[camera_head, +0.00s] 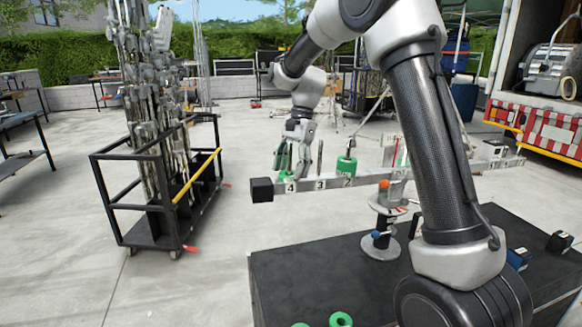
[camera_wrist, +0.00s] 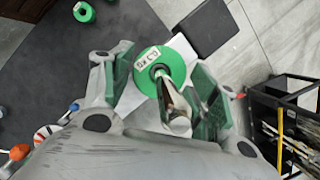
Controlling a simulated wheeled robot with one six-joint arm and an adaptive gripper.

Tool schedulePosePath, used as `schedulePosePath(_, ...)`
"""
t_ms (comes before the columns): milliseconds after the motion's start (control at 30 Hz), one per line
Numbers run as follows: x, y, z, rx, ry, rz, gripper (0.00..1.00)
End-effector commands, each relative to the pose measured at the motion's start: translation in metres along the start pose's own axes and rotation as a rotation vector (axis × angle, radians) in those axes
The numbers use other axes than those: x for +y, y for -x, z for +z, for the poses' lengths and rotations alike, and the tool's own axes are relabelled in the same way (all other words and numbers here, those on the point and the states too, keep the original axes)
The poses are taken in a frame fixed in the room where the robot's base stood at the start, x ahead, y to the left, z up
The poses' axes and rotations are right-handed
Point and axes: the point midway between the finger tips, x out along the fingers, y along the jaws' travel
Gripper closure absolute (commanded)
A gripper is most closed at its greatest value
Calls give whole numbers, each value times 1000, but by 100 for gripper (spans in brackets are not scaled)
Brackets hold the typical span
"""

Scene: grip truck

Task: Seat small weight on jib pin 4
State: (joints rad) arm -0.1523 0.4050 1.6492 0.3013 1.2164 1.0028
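In the wrist view a green disc weight (camera_wrist: 151,62) with a printed label sits around a metal pin (camera_wrist: 173,100), between my gripper's fingers. My gripper (camera_wrist: 160,75) is open, its dark green pads standing on either side of the disc. In the head view my gripper (camera_head: 291,168) points down over the jib (camera_head: 320,184) at the label 4 (camera_head: 290,187). There the fingers mostly hide the weight, and I cannot tell how closely it rests on the beam. Another green weight (camera_head: 347,166) sits at label 2. The pin at 3 (camera_head: 320,156) is bare.
The jib has a black end block (camera_head: 262,190) and a round stand (camera_head: 381,245). Green rings (camera_head: 340,320) lie on the black table (camera_head: 300,275). A black cart (camera_head: 150,200) with poles stands to the left. A truck (camera_head: 540,120) is at the right.

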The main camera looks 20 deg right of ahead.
Motion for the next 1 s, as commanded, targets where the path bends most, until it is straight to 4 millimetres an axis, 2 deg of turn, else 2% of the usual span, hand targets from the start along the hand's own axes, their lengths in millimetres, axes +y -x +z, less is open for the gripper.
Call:
schedulePosePath(33,1,-2,0,-2,-1,4,26)
schedulePosePath(67,1,-2,0,-2,-1,4,21)
schedulePosePath(467,1,2,0,-2,-1,3,21)
schedulePosePath(567,0,15,0,-1,-1,1,21)
schedulePosePath(800,0,69,-1,1,-1,-1,21)
schedulePosePath(1000,0,105,0,0,0,0,21)
